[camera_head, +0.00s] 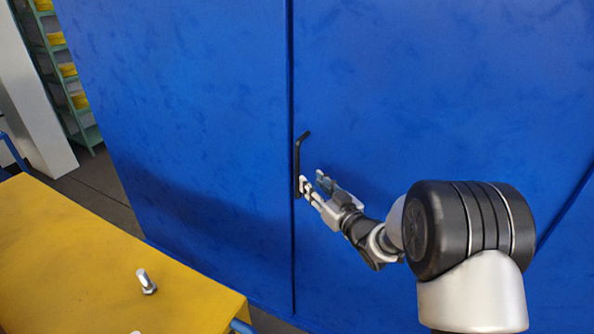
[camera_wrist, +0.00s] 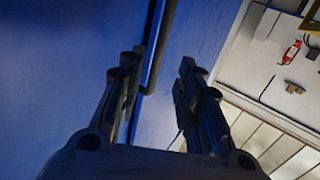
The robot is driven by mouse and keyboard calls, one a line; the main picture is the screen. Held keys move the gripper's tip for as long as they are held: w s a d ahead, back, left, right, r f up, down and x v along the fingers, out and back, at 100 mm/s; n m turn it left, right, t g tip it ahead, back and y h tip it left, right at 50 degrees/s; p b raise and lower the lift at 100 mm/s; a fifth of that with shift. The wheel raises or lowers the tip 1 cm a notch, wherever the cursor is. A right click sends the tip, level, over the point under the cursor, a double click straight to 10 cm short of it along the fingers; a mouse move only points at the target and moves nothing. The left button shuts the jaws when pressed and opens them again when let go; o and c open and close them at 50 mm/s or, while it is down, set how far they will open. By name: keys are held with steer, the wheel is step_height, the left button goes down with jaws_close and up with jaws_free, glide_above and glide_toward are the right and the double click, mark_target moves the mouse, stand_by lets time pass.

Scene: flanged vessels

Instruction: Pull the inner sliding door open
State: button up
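A large blue sliding door fills most of the head view, with a dark vertical seam between its left panel (camera_head: 190,110) and right panel (camera_head: 450,90). A black bar handle (camera_head: 298,160) stands upright beside the seam, its top end bent to the right. My gripper (camera_head: 313,181) is at the handle's lower part, coming from the right. In the wrist view its two fingers (camera_wrist: 158,66) are apart.
A yellow table (camera_head: 80,265) stands at the lower left, with a metal bolt (camera_head: 147,282) on it. A green shelf with yellow bins (camera_head: 67,70) is at the far upper left. Open floor (camera_head: 95,185) lies between the table and the blue panel.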

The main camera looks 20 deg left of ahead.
mark_target(297, 168)
steer(key=b+x, duration=0.1)
steer(key=x, duration=0.8)
steer(key=shift+w+a+b, duration=0.25)
steer(key=shift+w+b, duration=0.05)
steer(key=shift+b, duration=0.05)
jaws_close()
